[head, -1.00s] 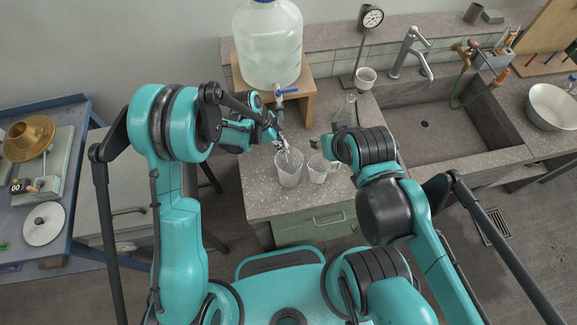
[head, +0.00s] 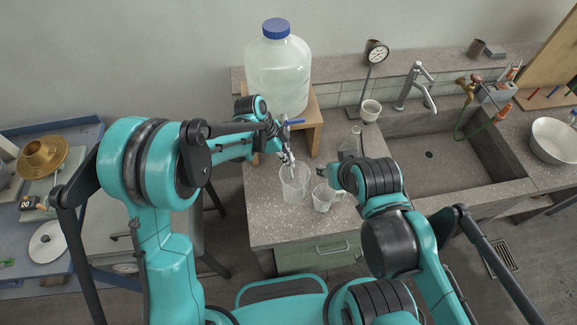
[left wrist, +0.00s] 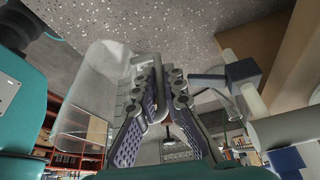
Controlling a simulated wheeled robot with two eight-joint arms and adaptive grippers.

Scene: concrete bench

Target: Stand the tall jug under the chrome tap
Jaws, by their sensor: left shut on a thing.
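The tall jug (head: 294,184), clear and tapered, is at the left part of the stone bench, beside a shorter clear jug (head: 323,198). My left gripper (head: 287,158) is shut on its upper rear side, apparently at the handle. In the left wrist view the fingers (left wrist: 155,105) close together beside the jug's clear wall (left wrist: 85,110). I cannot tell whether its base touches the bench. The chrome tap (head: 414,86) stands behind the sink at the right. My right gripper (head: 334,178) is near the shorter jug, mostly hidden by my arm; its jaws are unclear.
A large water bottle (head: 279,75) with a blue-levered spigot (head: 288,124) stands on a wooden stand (head: 316,116) just behind the jug.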

